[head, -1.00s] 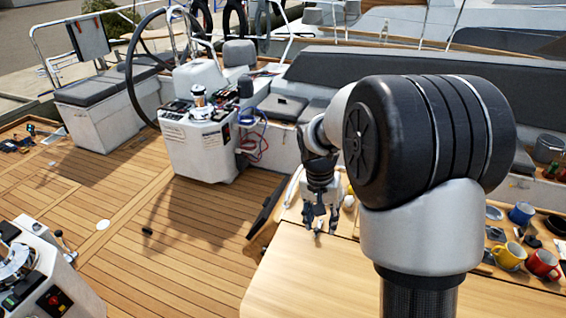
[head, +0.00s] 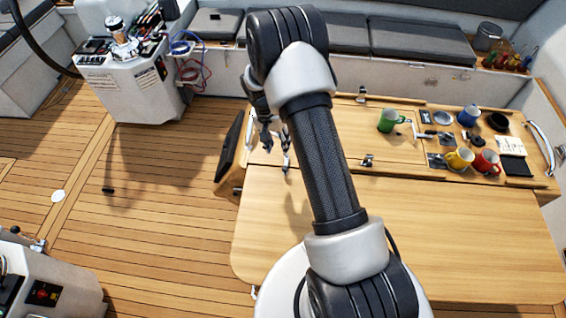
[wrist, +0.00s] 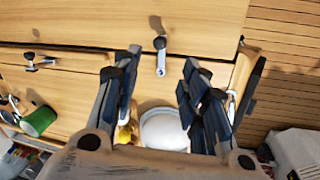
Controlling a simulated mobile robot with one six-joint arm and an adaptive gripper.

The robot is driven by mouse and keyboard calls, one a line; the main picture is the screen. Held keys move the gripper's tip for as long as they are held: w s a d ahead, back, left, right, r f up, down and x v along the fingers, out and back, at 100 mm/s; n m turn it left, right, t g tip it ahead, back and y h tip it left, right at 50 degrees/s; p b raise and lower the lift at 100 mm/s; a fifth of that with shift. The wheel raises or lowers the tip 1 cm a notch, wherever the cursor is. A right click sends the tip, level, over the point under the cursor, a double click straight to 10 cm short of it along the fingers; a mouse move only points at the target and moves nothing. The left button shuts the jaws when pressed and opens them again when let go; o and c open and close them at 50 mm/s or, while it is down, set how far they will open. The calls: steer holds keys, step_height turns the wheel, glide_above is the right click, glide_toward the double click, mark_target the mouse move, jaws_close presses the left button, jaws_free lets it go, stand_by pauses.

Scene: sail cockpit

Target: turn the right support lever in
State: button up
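Two small metal levers with dark knobs sit at the table seam in the wrist view. One lever (wrist: 161,62) lies across the seam, its knob toward the front leaf, between and beyond my fingertips. The other lever (wrist: 38,62) is farther left, its bar roughly along the seam; it also shows in the head view (head: 367,160). I cannot tell from labels which is the right one. My gripper (wrist: 155,68) is open and empty, over the table's left end in the head view (head: 276,146). No contact with a lever shows. The arm partly hides that area.
The front table leaf (head: 430,235) is bare. A green mug (head: 391,120), yellow mug (head: 459,158), red mug (head: 486,162) and blue mug (head: 468,116) stand on the back part. A white round object (wrist: 163,130) lies below my gripper. A dark screen (head: 230,146) stands at the table's left end.

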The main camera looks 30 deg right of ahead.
mark_target(284, 167)
steer(key=f, duration=0.4)
steer(key=s+d+f+p, duration=0.1)
steer(key=f, duration=0.7)
steer(key=shift+s+d, duration=0.35)
steer(key=shift+c, duration=0.6)
jaws_close()
